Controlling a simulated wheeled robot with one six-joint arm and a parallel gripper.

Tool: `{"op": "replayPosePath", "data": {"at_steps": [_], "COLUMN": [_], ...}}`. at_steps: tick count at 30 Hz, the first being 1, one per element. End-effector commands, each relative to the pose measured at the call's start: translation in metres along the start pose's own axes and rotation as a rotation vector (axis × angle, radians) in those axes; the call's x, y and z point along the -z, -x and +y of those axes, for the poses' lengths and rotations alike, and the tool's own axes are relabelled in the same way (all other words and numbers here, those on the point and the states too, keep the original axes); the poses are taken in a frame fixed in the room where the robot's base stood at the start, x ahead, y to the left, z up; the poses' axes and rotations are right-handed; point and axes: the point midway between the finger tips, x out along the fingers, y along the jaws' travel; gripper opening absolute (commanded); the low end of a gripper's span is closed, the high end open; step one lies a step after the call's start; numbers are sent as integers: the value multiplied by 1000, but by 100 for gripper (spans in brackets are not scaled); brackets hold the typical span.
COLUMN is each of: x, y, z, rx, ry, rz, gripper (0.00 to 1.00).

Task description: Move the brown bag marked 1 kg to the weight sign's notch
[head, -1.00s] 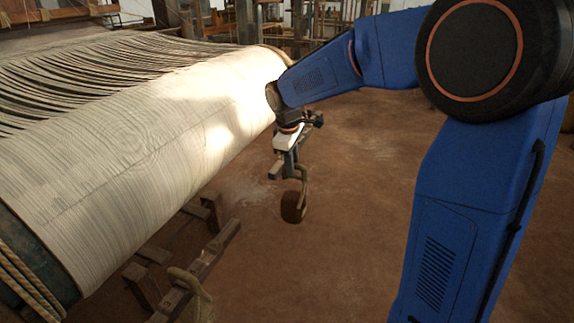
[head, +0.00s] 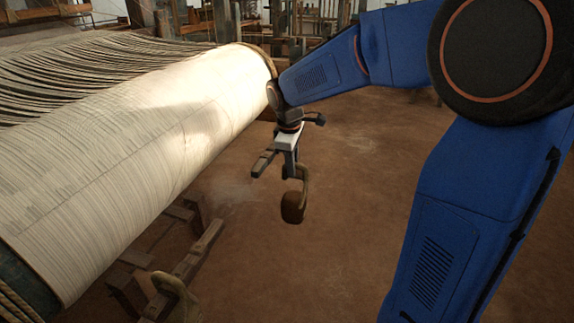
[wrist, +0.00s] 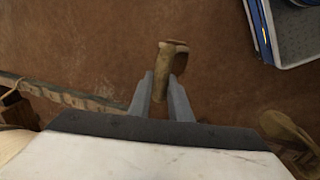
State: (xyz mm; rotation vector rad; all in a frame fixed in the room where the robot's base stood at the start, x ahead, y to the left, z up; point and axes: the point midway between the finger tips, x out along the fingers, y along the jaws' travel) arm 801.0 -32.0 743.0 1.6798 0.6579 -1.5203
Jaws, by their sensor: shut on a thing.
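My gripper (head: 291,171) is shut on a brown bag (head: 293,207) by its loop-shaped handle. The bag hangs below the fingers, clear of the floor, to the right of the loom's big cloth roller. In the wrist view the brown handle (wrist: 166,62) sits between the two grey fingers. Any mark on the bag is too small to read. A paler tan bag (head: 180,299) with a loop handle is at the bottom of the head view, by a wooden beam; I cannot tell what holds it. I cannot make out the weight sign or its notch.
The pale cloth roller (head: 130,165) fills the left side, with dark warp threads behind it. A low wooden beam (head: 199,252) with blocks runs below it near the floor. Loom frames stand at the back. The brown earth floor (head: 335,240) to the right is open.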

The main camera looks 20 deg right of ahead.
Motion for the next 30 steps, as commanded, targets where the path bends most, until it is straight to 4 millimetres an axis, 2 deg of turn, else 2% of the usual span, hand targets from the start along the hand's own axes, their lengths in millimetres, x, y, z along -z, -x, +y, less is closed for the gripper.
{"op": "replayPosePath", "data": {"at_steps": [21, 30], "x": [-44, -57], "y": [5, 7], "z": [1, 2], "rx": [-2, -2], "ry": [-1, -1], "rz": [1, 2], "gripper": [0, 0]}}
